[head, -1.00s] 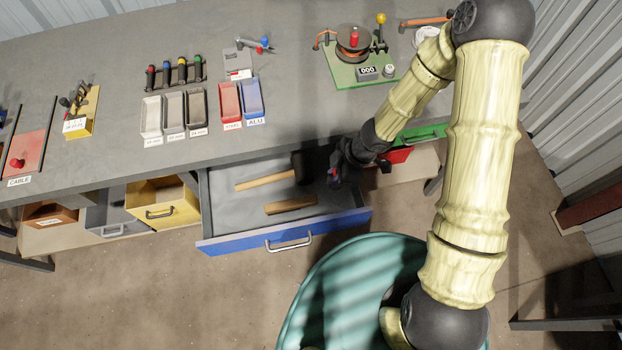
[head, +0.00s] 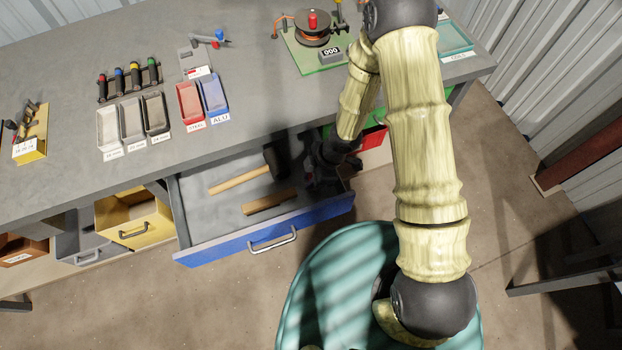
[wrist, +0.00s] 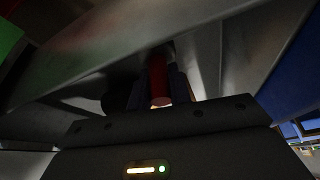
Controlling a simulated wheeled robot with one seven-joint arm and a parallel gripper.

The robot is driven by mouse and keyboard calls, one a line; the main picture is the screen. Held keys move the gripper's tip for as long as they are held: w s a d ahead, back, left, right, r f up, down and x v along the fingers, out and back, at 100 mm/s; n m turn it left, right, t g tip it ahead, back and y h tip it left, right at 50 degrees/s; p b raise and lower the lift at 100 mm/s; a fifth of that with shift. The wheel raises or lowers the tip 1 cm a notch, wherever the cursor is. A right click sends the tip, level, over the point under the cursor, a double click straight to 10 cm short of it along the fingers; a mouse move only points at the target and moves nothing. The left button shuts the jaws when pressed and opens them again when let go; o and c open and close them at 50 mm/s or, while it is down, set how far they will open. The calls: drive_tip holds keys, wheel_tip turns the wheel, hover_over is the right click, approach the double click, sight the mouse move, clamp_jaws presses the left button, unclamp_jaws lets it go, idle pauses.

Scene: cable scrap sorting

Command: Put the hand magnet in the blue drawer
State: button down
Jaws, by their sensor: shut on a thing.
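The blue drawer (head: 220,248) is pulled out below the bench, and its blue front also shows at the right of the wrist view (wrist: 290,75). My gripper (head: 318,174) is low at the drawer's right end, dark and partly hidden by my arm. In the wrist view my gripper (wrist: 160,90) is shut on the red handle of the hand magnet (wrist: 158,78). A dark round part shows just left of the handle, in shadow. I cannot tell whether the magnet touches the drawer floor.
A hammer with a wooden handle (head: 238,180) and a wooden block (head: 270,202) lie in the drawer, left of my gripper. A red bin (head: 370,138) is to the right. An open yellow drawer (head: 135,215) is at left. The grey bench (head: 100,180) overhangs the drawer's back.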

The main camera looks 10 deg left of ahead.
drive_tip(key=shift+f, duration=0.5)
drive_tip(key=shift+f, duration=0.15)
drive_tip(key=c, duration=1.3)
unclamp_jaws()
drive_tip(key=p+v, duration=0.7)
drive_tip(key=v, duration=0.5)
drive_tip(key=shift+p, duration=0.35)
drive_tip(key=shift+w, duration=0.1)
